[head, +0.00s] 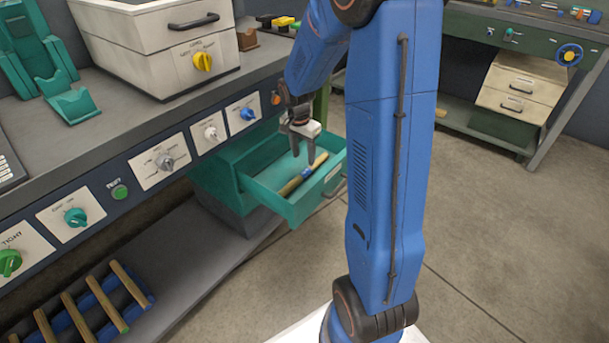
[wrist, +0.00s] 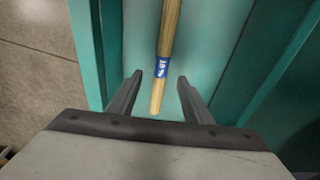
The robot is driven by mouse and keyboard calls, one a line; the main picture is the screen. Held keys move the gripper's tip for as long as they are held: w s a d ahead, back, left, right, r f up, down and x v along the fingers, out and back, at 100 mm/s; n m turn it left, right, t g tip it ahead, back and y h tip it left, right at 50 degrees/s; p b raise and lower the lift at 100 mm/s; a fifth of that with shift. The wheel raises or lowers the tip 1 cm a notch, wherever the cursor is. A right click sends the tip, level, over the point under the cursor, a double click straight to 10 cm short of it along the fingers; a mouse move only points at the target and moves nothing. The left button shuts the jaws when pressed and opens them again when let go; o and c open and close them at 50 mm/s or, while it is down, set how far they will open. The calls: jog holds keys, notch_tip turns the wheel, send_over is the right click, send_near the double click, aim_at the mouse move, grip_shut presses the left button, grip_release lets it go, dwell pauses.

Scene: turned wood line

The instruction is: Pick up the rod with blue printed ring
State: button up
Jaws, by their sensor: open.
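The wooden rod with the blue printed ring (head: 303,176) lies in an open teal drawer (head: 262,190) in the head view. In the wrist view the rod (wrist: 170,30) runs up from between the fingertips, and its blue ring with white print sits just beyond them. My gripper (head: 304,150) is open and points down over the drawer. In the wrist view my gripper (wrist: 159,80) has one finger on each side of the rod's near end, apart from it. I cannot tell the exact height of the fingertips above the rod.
The drawer's walls stand close around the rod. A workbench panel with several knobs (head: 165,160) is at the left. Several other rods (head: 105,298) lie in a rack on the lower shelf. A green bench (head: 500,105) stands at the back right. The floor (head: 520,230) at right is clear.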

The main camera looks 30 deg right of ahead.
aim_at(304, 171)
jog(key=shift+w+d+f, duration=0.1)
jog(key=shift+d+f, duration=0.05)
jog(key=shift+f, duration=1.3)
jog(key=shift+w+d+f, duration=0.1)
jog(key=shift+w+f, duration=0.05)
jog(key=shift+f, duration=1.3)
jog(key=shift+w+d+f, duration=0.1)
jog(key=shift+d+f, duration=0.05)
jog(key=shift+f, duration=1.3)
grip_shut()
